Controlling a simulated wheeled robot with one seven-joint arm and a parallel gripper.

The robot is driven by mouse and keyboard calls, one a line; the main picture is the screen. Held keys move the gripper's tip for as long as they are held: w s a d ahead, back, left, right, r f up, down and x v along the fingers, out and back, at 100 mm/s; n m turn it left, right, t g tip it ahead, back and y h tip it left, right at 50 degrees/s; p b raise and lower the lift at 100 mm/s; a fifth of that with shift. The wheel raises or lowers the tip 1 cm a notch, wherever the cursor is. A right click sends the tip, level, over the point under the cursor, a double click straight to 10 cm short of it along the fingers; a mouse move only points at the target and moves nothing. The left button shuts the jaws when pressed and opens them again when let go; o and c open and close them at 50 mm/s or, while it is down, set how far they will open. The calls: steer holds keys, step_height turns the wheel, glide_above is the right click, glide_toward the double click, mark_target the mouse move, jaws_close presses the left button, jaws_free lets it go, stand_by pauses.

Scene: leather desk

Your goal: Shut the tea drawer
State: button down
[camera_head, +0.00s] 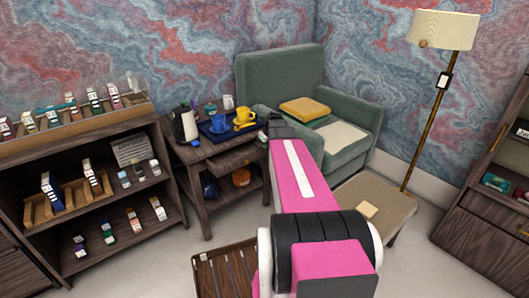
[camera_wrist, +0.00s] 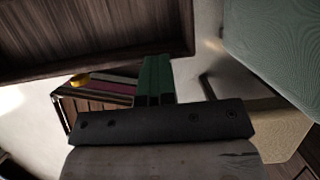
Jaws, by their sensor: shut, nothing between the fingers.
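The tea drawer (camera_head: 232,159) stands open at the front of the dark wooden side table (camera_head: 205,150). In the wrist view a dark wooden panel with a raised edge (camera_wrist: 100,30) fills the upper left; I cannot tell for sure whether it is the drawer or the table. My gripper (camera_wrist: 153,75) shows there as two green fingers, shut together and empty, with the tips close to the panel's edge. Whether they touch it is unclear. In the head view my pink arm reaches towards the table's right side and hides the gripper's fingers.
A kettle (camera_head: 185,125), a blue tray (camera_head: 214,134) and cups stand on the table. A green armchair (camera_head: 340,115) is close on the right. A beige ottoman (camera_head: 385,205) and a slatted crate (camera_head: 228,268) stand in front. Shelves of small boxes line the left.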

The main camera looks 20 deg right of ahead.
steer(key=w, duration=0.1)
steer(key=w+a, duration=0.1)
steer(key=w, duration=0.3)
steer(key=shift+a, duration=0.25)
